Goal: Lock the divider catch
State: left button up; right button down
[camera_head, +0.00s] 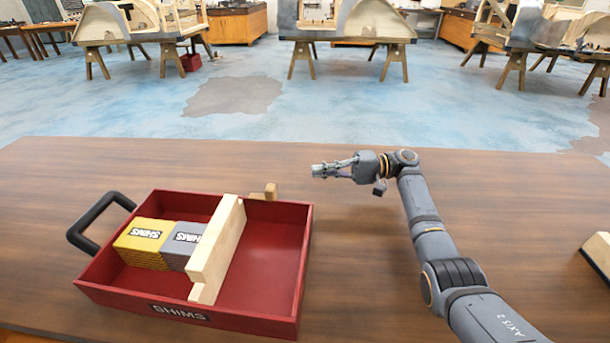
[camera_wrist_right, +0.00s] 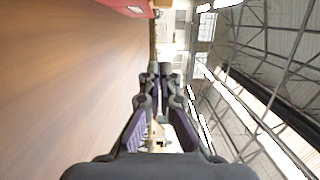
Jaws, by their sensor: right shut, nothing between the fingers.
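A red tray (camera_head: 265,321) labelled SHIMS sits on the table. A pale wooden divider (camera_head: 222,245) stands across its middle. A small wooden catch block (camera_head: 270,191) is at the tray's back wall, just right of the divider's far end. My right gripper (camera_head: 318,171) is shut and empty, above the table behind and to the right of the catch, apart from it. My left gripper is not in view.
Yellow shims (camera_head: 146,243) and grey shims (camera_head: 180,246) lie in the tray's left compartment; the right one looks empty. A black handle (camera_head: 95,218) sticks out left. A wooden block (camera_head: 598,254) is at the table's right edge.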

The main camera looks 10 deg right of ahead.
pick_arm(q)
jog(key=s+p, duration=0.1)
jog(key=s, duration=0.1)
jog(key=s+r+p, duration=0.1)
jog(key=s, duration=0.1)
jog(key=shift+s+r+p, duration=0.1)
jog(key=shift+p, duration=0.3)
pick_arm(e)
jog(key=s+a, duration=0.4)
jog(key=a, duration=0.5)
jog(key=shift+a, duration=0.35)
